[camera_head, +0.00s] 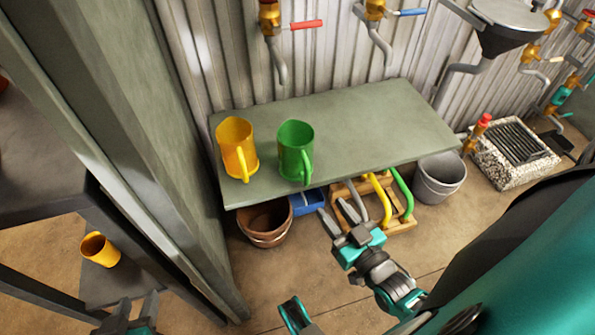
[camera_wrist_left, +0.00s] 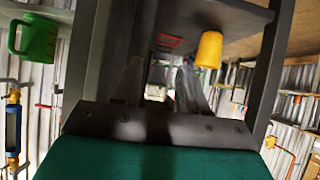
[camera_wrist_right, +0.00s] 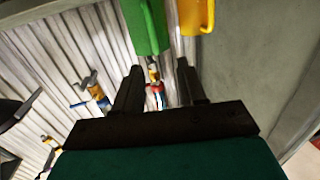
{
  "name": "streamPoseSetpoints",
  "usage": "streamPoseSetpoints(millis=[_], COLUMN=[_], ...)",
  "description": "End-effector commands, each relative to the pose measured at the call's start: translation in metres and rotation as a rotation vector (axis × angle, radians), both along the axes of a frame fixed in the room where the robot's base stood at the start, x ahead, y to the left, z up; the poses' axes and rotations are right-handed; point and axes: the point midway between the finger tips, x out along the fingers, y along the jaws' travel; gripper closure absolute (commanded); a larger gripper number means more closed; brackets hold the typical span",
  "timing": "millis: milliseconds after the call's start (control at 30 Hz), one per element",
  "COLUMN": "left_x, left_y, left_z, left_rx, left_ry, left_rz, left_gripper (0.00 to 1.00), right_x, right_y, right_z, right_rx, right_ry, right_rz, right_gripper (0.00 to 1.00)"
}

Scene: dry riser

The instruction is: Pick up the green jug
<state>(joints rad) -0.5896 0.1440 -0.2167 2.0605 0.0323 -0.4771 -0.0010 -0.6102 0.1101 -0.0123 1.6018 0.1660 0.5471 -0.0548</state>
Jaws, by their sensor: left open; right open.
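The green jug (camera_head: 295,148) stands upright on a grey-green bench (camera_head: 375,130), with its handle toward me. It also shows at the top of the right wrist view (camera_wrist_right: 145,25) and at the left edge of the left wrist view (camera_wrist_left: 38,38). A yellow jug (camera_head: 236,146) stands just left of it. My right gripper (camera_head: 340,212) is open and empty, in front of the bench and to the right of the green jug, apart from it. My left gripper (camera_head: 138,304) is open and empty at the lower left, beside a grey post, far from the green jug.
Another yellow jug (camera_head: 99,250) sits on a low shelf at the left. A tall grey post (camera_head: 165,150) stands between my left gripper and the bench. Under the bench are a brown pot (camera_head: 264,224), a blue box (camera_head: 308,202) and a grey bucket (camera_head: 439,177). Taps (camera_head: 270,15) hang above.

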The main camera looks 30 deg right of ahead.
Motion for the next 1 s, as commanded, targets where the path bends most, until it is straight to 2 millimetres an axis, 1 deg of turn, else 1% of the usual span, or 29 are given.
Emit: streamPoseSetpoints(millis=[33, 100, 167, 433, 533, 633, 733, 900, 1000], left_x=[0.002, 0.003, 0.004, 0.002, 0.003, 0.003, 0.003, 0.002, 0.001], left_y=[0.0, 0.0, 0.0, -0.001, -0.001, -0.002, -0.003, -0.005, -0.008], left_z=[-0.005, -0.003, -0.003, -0.012, -0.011, -0.009, -0.011, -0.022, -0.023], left_rx=[-0.001, 0.0, -0.001, 0.002, -0.001, -0.003, -0.005, -0.01, -0.015], left_ry=[-0.005, -0.01, -0.012, 0.0, -0.002, -0.008, -0.008, 0.006, 0.012], left_rz=[-0.001, -0.004, -0.005, -0.01, -0.011, -0.012, -0.012, -0.015, -0.015], left_gripper=[0.57, 0.57, 0.57, 0.57, 0.57, 0.57, 0.57, 0.57, 0.57], right_x=[-0.001, 0.001, 0.007, 0.056, 0.068, 0.075, 0.083, 0.11, 0.121], right_y=[-0.003, -0.006, -0.007, -0.008, -0.008, -0.009, -0.009, -0.011, -0.011], right_z=[-0.007, -0.006, -0.005, -0.005, -0.004, -0.004, -0.004, -0.004, -0.004], right_rx=[-0.001, -0.001, -0.001, -0.002, -0.002, -0.002, -0.002, -0.001, -0.001], right_ry=[-0.017, -0.033, -0.04, -0.04, -0.038, -0.036, -0.038, -0.039, -0.036], right_rz=[-0.01, -0.017, -0.019, -0.018, -0.017, -0.017, -0.017, -0.017, -0.017], right_gripper=[0.6, 0.6, 0.6, 0.6, 0.6, 0.6, 0.6, 0.6, 0.6])
